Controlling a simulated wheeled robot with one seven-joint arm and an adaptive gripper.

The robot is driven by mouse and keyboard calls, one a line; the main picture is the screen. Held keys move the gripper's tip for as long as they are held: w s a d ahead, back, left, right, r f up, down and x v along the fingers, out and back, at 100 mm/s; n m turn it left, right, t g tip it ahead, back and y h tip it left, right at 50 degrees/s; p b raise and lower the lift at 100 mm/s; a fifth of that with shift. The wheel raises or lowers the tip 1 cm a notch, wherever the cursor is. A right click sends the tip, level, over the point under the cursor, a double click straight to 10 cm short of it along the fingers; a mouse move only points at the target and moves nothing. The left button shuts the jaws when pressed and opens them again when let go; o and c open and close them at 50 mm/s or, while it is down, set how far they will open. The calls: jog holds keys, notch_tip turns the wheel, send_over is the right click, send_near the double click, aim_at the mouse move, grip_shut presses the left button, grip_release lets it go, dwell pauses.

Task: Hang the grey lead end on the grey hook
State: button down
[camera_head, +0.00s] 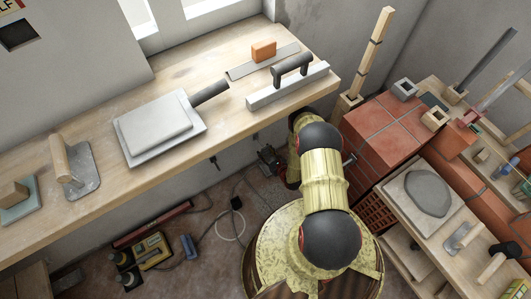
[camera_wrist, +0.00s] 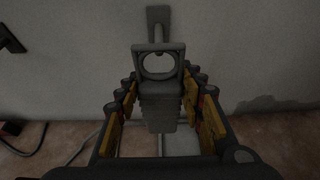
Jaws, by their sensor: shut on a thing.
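In the wrist view my gripper (camera_wrist: 160,98) is shut on the grey lead end (camera_wrist: 160,110), with a yellow-padded finger on each side. The lead end has a grey ring (camera_wrist: 142,66) facing the camera. A grey hook (camera_wrist: 158,16) with a flat end and narrow stem stands just beyond the ring, by the wall. Its stem runs down to the ring's top in this view; I cannot tell whether they touch or the ring is around it. In the head view my gripper (camera_head: 270,160) is small and dark below the bench's front edge; lead end and hook are unclear there.
The workbench (camera_head: 95,190) carries trowels and floats above. A dark hook (camera_head: 214,162) hangs under its edge. Pale cable (camera_head: 218,231) and a yellow-black tool (camera_head: 150,250) lie on the floor. Red blocks (camera_head: 375,137) stand close right of my arm.

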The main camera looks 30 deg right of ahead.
jog(key=shift+w, duration=1.4)
jog(key=shift+w, duration=0.15)
dwell(0.4)
jog(key=shift+w, duration=0.95)
jog(key=shift+f, duration=0.15)
jog(key=shift+f, duration=0.55)
jog(key=c, duration=1.1)
grip_release()
jog(key=shift+o, duration=0.2)
